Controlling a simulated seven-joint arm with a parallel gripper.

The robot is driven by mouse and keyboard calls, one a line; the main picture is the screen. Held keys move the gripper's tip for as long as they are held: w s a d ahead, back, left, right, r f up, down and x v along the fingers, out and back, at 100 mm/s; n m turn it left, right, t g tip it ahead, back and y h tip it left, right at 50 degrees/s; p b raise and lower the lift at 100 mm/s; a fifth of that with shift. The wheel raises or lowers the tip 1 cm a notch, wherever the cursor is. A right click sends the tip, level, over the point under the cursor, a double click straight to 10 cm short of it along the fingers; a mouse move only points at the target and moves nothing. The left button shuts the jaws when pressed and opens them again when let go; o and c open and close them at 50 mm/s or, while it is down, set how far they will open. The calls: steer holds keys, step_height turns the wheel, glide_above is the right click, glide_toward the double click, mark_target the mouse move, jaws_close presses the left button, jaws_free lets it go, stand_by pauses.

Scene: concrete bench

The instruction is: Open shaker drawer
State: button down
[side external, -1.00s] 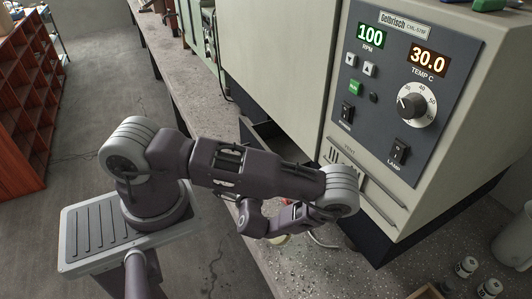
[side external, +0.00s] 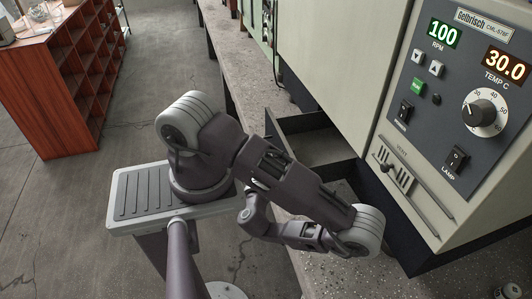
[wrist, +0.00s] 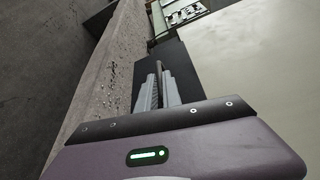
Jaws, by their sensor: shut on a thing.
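The shaker drawer (side external: 312,145) is a dark, shallow box. It stands out from the lower part of the pale shaker cabinet in the side external view, and I see into its empty-looking inside. My arm crosses in front of its near end and hides part of it. My gripper (wrist: 157,70) shows in the wrist view with its two grey fingers close together, against a dark panel. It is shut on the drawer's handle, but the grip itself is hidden. In the side external view the fingertips are hidden behind my arm.
The shaker's control panel (side external: 462,100) has lit displays, a dial and switches. A vent (side external: 395,172) sits below it. The speckled bench (side external: 222,55) runs along the cabinet. A red-brown shelf (side external: 70,85) stands at the left, with open floor between.

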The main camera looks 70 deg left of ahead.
steer(key=c, duration=1.5)
jaws_free()
steer(key=shift+s, duration=0.15)
steer(key=v, duration=0.7)
